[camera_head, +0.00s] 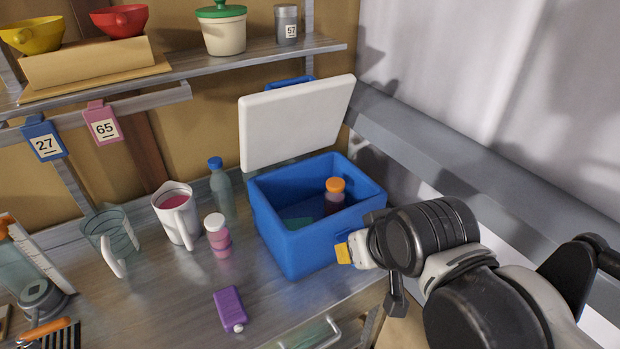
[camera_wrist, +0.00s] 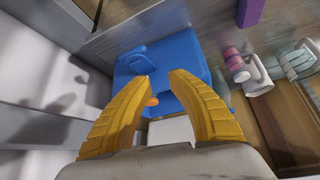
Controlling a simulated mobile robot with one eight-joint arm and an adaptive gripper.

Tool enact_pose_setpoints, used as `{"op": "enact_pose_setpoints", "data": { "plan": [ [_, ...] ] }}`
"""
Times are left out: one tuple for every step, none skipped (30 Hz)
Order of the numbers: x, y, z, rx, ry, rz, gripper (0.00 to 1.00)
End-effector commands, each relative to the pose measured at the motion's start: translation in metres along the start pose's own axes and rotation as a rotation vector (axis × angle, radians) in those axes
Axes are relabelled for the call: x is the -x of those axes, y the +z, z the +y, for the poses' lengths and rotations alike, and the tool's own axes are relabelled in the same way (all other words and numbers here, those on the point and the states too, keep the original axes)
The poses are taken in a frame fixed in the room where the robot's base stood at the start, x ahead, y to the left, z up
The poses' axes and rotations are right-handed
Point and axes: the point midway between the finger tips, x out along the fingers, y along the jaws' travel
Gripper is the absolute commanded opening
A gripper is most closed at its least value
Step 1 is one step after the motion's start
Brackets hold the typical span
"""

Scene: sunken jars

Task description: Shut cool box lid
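The blue cool box (camera_head: 303,241) stands on the metal counter, and its white lid (camera_head: 295,122) is raised open at the back. A jar with an orange cap (camera_head: 335,188) stands inside the box. My gripper (camera_head: 347,252) is at the box's front right side; only a yellow fingertip shows in the head view. In the wrist view my gripper (camera_wrist: 161,76) has its two yellow fingers apart with nothing held between them. The blue box (camera_wrist: 165,55) lies beyond them, and a white surface, apparently the lid (camera_wrist: 170,131), shows between the fingers. Whether the gripper touches the box is unclear.
A blue-capped bottle (camera_head: 221,185), a pitcher (camera_head: 176,213) and a pink jar (camera_head: 217,236) stand left of the box. A purple object (camera_head: 230,308) lies in front. A shelf (camera_head: 260,51) runs behind, near the lid. A grey rail (camera_head: 440,140) runs along the right wall.

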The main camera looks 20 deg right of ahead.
Motion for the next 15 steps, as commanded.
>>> {"op": "enact_pose_setpoints", "data": {
  "plan": [
    [0.0,0.0,0.0,0.0,0.0,0.0,0.05],
    [0.0,-0.001,0.0,0.0,0.0,0.0,0.0],
    [0.002,-0.004,0.0,0.001,-0.001,0.001,0.0],
    [0.004,-0.009,-0.001,0.003,-0.003,0.002,0.0],
    [0.008,-0.016,-0.001,0.005,-0.006,0.003,0.0],
    [0.014,-0.029,-0.002,0.009,-0.011,0.006,0.0],
    [0.019,-0.042,-0.002,0.013,-0.016,0.009,0.0],
    [0.025,-0.058,-0.003,0.02,-0.021,0.013,0.0],
    [0.034,-0.081,-0.004,0.027,-0.031,0.019,0.0],
    [0.04,-0.101,-0.005,0.036,-0.039,0.024,0.0],
    [0.045,-0.122,-0.006,0.044,-0.047,0.029,0.0],
    [0.051,-0.15,-0.007,0.055,-0.058,0.038,0.0],
    [0.054,-0.171,-0.008,0.064,-0.067,0.045,0.0],
    [0.057,-0.192,-0.008,0.073,-0.075,0.053,0.0],
    [0.059,-0.218,-0.009,0.084,-0.086,0.063,0.0]
  ]
}}
